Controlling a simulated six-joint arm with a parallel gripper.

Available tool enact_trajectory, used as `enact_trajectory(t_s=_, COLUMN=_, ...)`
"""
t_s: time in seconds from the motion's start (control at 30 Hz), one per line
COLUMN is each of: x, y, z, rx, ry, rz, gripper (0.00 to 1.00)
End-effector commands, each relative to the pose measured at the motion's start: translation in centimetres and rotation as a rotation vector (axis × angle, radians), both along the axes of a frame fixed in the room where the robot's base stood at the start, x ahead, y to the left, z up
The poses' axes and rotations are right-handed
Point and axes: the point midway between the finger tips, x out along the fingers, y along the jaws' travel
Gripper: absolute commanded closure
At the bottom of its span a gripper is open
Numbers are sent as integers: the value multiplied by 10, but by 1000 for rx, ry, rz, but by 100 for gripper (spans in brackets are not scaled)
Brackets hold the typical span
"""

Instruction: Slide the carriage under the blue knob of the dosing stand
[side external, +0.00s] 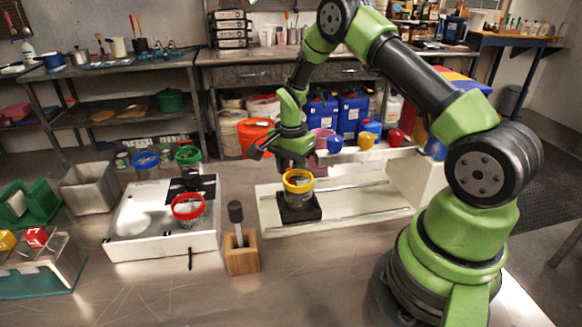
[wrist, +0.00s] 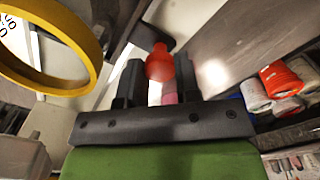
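The dosing stand (side external: 398,208) is a white frame with rails along its base. Its carriage, a black block (side external: 298,213), sits at the left end of the rails and bears a yellow-rimmed bucket (side external: 299,183). The blue knob (side external: 333,143) is on the stand's upper part, right of the carriage, with a yellow knob (side external: 366,142) and a red knob (side external: 396,137) farther right. My gripper (side external: 290,160) is just above the bucket; contact cannot be told. In the wrist view my gripper (wrist: 158,78) has its fingers apart, with a red knob showing between them and the yellow rim (wrist: 75,35) at left.
Left of the stand are a wooden block with a dark-headed tool (side external: 242,255) and a white tray (side external: 150,245) bearing a red-rimmed bucket (side external: 188,208). A grey bin (side external: 88,190) stands farther left. Blue canisters (side external: 352,112) stand behind the stand. The front tabletop is mostly clear.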

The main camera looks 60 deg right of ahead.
Motion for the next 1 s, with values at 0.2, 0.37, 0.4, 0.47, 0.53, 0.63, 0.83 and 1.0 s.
enact_trajectory(t_s=0.2, x=-6, y=-7, z=0, rx=0, ry=1, rz=-4, gripper=100)
enact_trajectory(t_s=0.37, x=-30, y=-31, z=1, rx=0, ry=1, rz=-7, gripper=100)
enact_trajectory(t_s=0.4, x=-35, y=-36, z=1, rx=0, ry=1, rz=-6, gripper=100)
enact_trajectory(t_s=0.47, x=-42, y=-43, z=0, rx=0, ry=0, rz=-6, gripper=100)
enact_trajectory(t_s=0.53, x=-47, y=-48, z=0, rx=0, ry=0, rz=-4, gripper=100)
enact_trajectory(t_s=0.63, x=-49, y=-50, z=0, rx=-1, ry=-1, rz=0, gripper=100)
enact_trajectory(t_s=0.83, x=-49, y=-49, z=0, rx=-1, ry=-1, rz=1, gripper=100)
enact_trajectory(t_s=1.0, x=-49, y=-49, z=0, rx=-1, ry=-1, rz=1, gripper=44)
